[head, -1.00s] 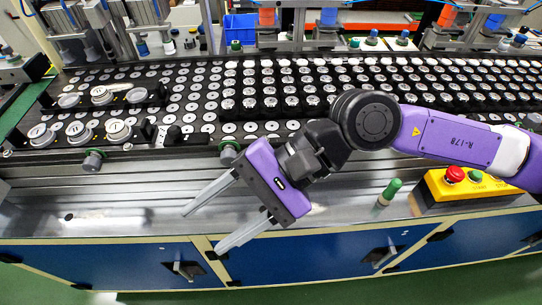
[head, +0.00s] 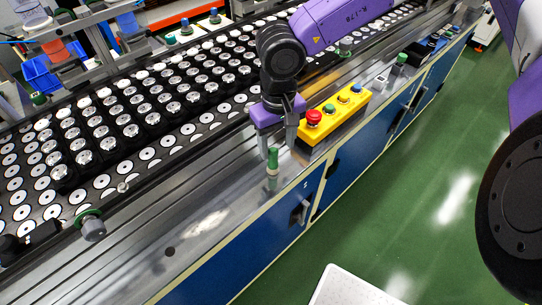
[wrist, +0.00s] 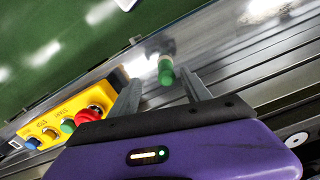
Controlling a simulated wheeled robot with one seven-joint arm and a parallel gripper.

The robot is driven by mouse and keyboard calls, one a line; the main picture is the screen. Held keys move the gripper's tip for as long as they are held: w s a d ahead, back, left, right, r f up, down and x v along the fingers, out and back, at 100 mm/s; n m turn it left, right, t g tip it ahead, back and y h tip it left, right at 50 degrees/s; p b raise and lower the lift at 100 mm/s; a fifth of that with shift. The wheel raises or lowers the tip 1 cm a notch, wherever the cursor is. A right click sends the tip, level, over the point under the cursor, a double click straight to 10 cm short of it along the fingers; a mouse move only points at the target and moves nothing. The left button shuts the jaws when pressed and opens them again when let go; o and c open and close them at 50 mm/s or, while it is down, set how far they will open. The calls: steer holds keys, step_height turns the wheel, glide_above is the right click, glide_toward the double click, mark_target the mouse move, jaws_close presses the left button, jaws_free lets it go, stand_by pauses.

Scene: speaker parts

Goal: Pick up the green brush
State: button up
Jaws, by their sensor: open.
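The green brush (head: 272,160) stands upright on the metal ledge near its front edge, left of the yellow button box. It has a green top and a paler lower part. It also shows in the wrist view (wrist: 166,72), in the gap just ahead of the fingertips. My gripper (head: 276,149) is open and empty, pointing down beside the brush and the yellow box. In the wrist view its two fingers (wrist: 162,80) spread to either side of the brush's green top. I cannot tell exactly how far the fingertips are above the ledge.
The yellow button box (head: 333,117) with red, green and blue buttons is close to the right of my gripper. Trays of round speaker parts (head: 130,130) fill the bench behind. A grey knob with a green ring (head: 92,226) sits at the left. Green floor lies in front.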

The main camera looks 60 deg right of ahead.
mark_target(273, 162)
steer(key=f, duration=0.4)
steer(key=a+f+p, duration=0.1)
steer(key=f, duration=0.1)
steer(key=shift+w, duration=0.35)
steer(key=shift+d+f, duration=0.1)
steer(key=shift+f, duration=0.45)
jaws_close()
